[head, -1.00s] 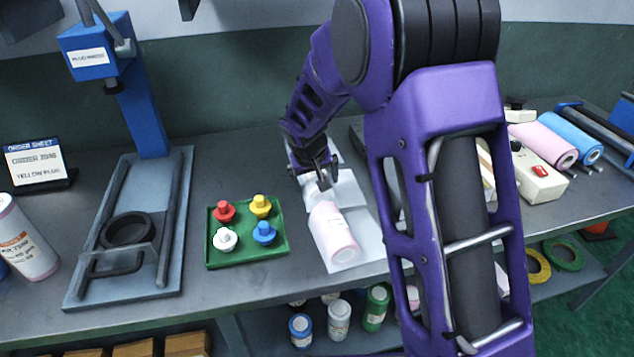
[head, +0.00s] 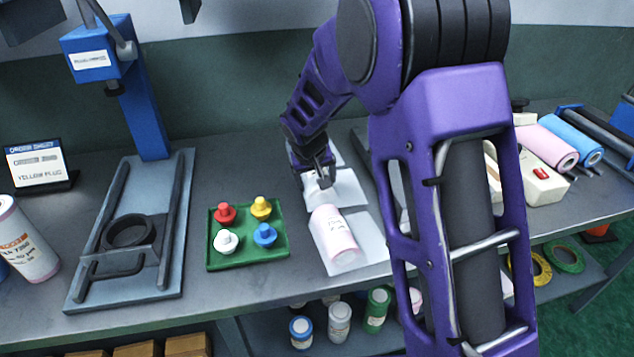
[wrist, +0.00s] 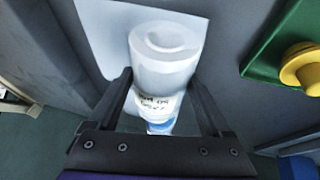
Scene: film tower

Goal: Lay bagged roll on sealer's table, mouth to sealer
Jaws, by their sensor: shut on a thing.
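The bagged roll (head: 335,236) is a pale pink cylinder with a printed label. It lies on white sheet material (head: 359,236) at the middle of the bench in the head view. My gripper (head: 325,180) is at its far end, low over the bench. In the wrist view the roll (wrist: 165,60) runs between the two fingers of my gripper (wrist: 160,100), its round end toward the top. My gripper is shut on it. The bag's mouth cannot be made out. A cream machine with a red switch (head: 541,178), possibly the sealer, stands right, partly behind my arm.
A green tray (head: 222,263) with red, yellow, white and blue plugs lies left of the roll. A blue press (head: 140,110) and an order sheet (head: 38,165) stand farther left. Pink (head: 546,146) and blue (head: 572,140) rolls lie at the right.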

